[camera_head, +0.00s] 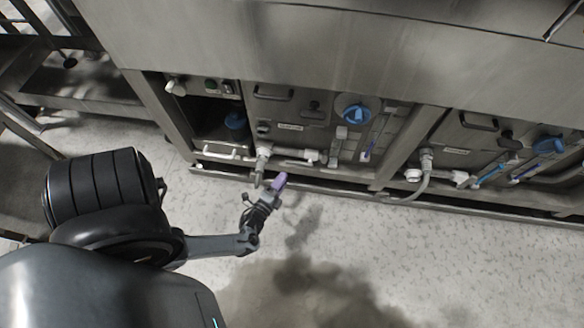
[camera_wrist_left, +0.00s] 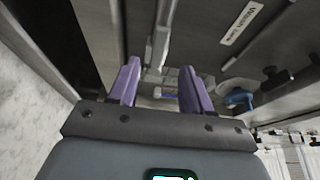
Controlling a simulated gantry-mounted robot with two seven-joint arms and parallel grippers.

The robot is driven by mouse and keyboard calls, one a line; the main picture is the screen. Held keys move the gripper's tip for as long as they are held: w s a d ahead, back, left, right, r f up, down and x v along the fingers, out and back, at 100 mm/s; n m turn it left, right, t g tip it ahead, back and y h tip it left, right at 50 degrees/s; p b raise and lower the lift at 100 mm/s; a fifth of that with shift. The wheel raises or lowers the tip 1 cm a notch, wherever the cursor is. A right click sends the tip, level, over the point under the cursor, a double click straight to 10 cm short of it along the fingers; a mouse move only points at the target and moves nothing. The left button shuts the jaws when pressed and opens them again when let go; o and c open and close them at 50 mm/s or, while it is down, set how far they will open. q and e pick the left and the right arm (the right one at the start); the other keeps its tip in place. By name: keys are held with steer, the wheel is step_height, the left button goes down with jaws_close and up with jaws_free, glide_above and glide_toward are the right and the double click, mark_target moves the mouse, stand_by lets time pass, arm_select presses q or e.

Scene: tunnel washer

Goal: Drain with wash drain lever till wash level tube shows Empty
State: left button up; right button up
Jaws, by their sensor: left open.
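My left gripper (camera_head: 279,181) has purple fingers and is in front of the lower edge of the washer's middle bay. In the left wrist view my left gripper (camera_wrist_left: 160,85) is open, its two fingers apart with nothing gripped. A pale bar-like handle (camera_wrist_left: 161,38) shows beyond and between the fingers, apart from them. In the head view a grey lever-like fitting (camera_head: 259,178) hangs below a white valve, just left of the gripper. A slim level tube (camera_head: 375,138) with blue parts stands at the bay's right; its reading is too small to tell. My right gripper is not in view.
A blue round knob (camera_head: 353,112) sits above the pipes. A white horizontal pipe (camera_head: 295,154) runs along the bay. A low rail (camera_head: 330,188) edges the washer's base. The right bay has a hose (camera_head: 420,185). The speckled floor (camera_head: 420,260) is clear in front.

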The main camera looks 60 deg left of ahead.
mark_target(292, 164)
arm_select(q)
steer(key=b+x, duration=0.2)
steer(key=x, duration=0.4)
steer(key=shift+s+a+f, duration=0.1)
steer(key=shift+s+a, duration=0.1)
steer(key=shift+w+a, duration=0.2)
steer(key=shift+w, duration=0.25)
steer(key=shift+s+a, duration=0.15)
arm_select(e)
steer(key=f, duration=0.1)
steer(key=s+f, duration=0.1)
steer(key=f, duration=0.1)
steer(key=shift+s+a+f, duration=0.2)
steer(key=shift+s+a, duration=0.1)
arm_select(q)
steer(key=c, duration=0.5)
jaws_close()
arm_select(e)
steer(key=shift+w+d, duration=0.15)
